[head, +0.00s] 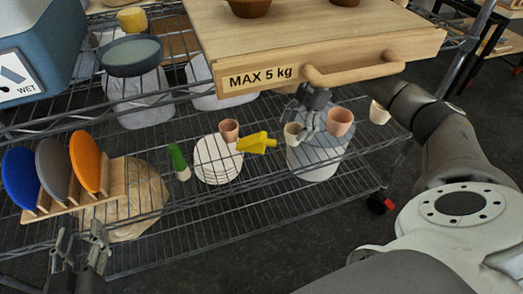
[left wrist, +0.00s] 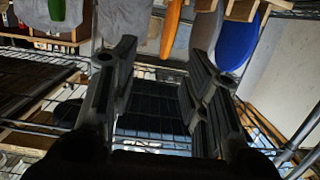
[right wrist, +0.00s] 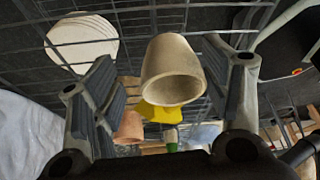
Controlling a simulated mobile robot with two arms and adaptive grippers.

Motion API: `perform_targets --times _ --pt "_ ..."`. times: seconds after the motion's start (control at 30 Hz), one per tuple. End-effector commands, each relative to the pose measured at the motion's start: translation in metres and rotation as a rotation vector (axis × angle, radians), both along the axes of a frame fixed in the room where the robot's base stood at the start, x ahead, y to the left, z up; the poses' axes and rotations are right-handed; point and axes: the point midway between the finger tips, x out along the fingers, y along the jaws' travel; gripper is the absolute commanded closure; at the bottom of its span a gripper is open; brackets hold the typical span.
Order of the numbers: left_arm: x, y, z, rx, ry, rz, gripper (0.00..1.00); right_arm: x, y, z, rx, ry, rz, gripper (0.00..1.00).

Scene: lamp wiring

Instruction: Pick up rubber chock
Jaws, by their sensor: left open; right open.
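A yellow wedge-like piece (head: 256,143), which looks like the rubber chock, lies on the wire shelf right of the white plates. In the right wrist view it (right wrist: 158,113) is partly hidden behind a cream pot (right wrist: 172,70). My right gripper (head: 302,128) is open under the wooden drawer, right of the yellow piece and at the cream pot; its fingers (right wrist: 160,78) appear on both sides of this pot. I cannot tell if they touch it. My left gripper (head: 80,250) is open and empty at the lower left, near the shelf's front edge, its fingers spread in the left wrist view (left wrist: 158,75).
Near the yellow piece are stacked white plates (head: 215,160), a terracotta pot (head: 229,130), another pot (head: 340,121) and a green-handled brush (head: 179,160). A rack with coloured discs (head: 85,161) stands left. The drawer marked MAX 5 kg (head: 330,75) overhangs my right gripper.

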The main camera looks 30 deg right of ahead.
Motion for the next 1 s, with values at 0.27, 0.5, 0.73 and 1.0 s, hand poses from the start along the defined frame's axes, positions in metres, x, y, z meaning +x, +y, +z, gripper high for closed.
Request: perform_targets --times 0.27,0.5,0.73,1.0 --pt "0.006 -0.007 0.036 -0.05 -0.195 -0.014 0.57 0.003 0.048 -0.002 0.001 -0.003 0.005 0.3" --pt "0.006 -0.01 0.052 -0.071 -0.278 -0.018 0.57 0.005 0.066 0.0 0.003 -0.002 0.001 0.3" --pt "0.003 -0.012 0.074 -0.105 -0.403 -0.025 0.57 0.006 0.093 -0.002 0.004 -0.004 0.007 0.3" --pt "-0.01 -0.014 0.112 -0.162 -0.612 -0.037 0.57 0.007 0.116 -0.009 0.003 0.001 0.002 0.3"
